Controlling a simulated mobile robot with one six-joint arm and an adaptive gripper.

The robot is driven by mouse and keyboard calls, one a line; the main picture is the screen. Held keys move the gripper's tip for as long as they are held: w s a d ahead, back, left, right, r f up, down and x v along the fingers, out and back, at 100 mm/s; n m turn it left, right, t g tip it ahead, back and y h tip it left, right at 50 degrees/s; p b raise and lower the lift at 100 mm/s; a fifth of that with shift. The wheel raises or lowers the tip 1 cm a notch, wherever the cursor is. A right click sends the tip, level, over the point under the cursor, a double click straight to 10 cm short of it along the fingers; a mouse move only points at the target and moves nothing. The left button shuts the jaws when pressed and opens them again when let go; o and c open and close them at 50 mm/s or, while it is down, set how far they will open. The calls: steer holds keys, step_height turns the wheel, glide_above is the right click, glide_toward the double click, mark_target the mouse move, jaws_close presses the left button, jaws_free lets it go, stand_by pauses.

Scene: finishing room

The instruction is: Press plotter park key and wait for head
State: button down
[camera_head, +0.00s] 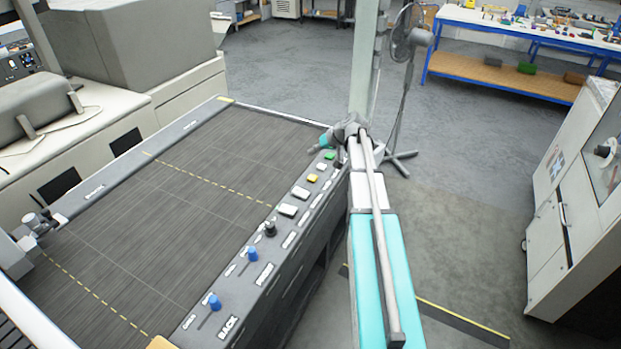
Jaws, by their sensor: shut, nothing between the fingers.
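The plotter has a wide dark slatted bed (190,215) with yellow dashed lines. Its control panel (240,285) runs along the bed's right edge. On the panel are a green key (330,155), a yellow key (313,177), several white keys (288,210), a black knob (269,230) and two blue slider knobs (253,254). The key labels are too small to read, so I cannot tell which is the park key. A grey fitting (38,223) sits at the bed's left corner; I cannot tell if it is the head. My gripper (313,149) is shut and empty, over the panel's far end near the green key.
A standing fan (405,45) stands beyond a pale post (363,70). A blue-framed workbench (500,30) is at the back right, and a white cabinet (575,200) at the right. Grey machines (140,40) line the left. The floor (460,200) between is clear.

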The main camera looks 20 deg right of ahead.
mark_target(308, 177)
steer(key=shift+f, duration=0.2)
step_height(308, 177, down, 8)
steer(key=b, duration=0.8)
steer(key=shift+f+b, duration=0.2)
steer(key=shift+b, duration=0.1)
steer(key=shift+f+b, duration=0.9)
stand_by(2.3)
steer(key=shift+r, duration=0.2)
steer(key=shift+r+p, duration=0.75)
steer(key=shift+p, duration=0.2)
